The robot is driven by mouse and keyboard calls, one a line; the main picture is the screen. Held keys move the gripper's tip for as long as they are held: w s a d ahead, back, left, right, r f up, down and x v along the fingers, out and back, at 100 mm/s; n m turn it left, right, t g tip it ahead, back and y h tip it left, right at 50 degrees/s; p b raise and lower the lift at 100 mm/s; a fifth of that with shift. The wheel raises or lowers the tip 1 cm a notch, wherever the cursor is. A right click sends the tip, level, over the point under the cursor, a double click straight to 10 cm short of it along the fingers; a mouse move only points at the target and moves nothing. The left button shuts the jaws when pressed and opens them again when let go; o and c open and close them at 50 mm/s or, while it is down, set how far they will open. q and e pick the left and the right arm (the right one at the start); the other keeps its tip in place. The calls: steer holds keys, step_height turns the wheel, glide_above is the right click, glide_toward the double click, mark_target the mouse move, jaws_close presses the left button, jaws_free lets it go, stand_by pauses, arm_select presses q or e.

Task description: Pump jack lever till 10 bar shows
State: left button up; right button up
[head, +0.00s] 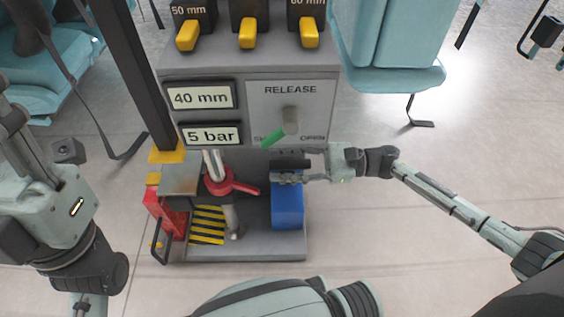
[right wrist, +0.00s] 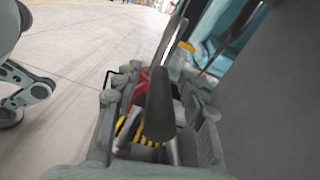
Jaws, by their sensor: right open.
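The jack's pressure display (head: 211,135) reads 5 bar. The display above it (head: 205,96) reads 40 mm. The jack lever's black grip (head: 290,163) shows at my right gripper (head: 284,170), in front of the grey panel. In the right wrist view, the black grip (right wrist: 160,103) lies between the fingers of my right gripper (right wrist: 160,130), which are open around it. Whether they touch it cannot be told. The release handle (head: 273,138), with a green end, points down-left toward the partly hidden SHUT label. Parts of my left arm show at the left; its gripper is out of view.
A red part (head: 225,184) and metal tubes stand left of the lever grip. A blue block (head: 287,207) is below my right gripper. A dark post (head: 130,70) rises at the left of the unit.

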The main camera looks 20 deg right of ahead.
steer(key=shift+a, duration=0.1)
jaws_close()
stand_by(0.3)
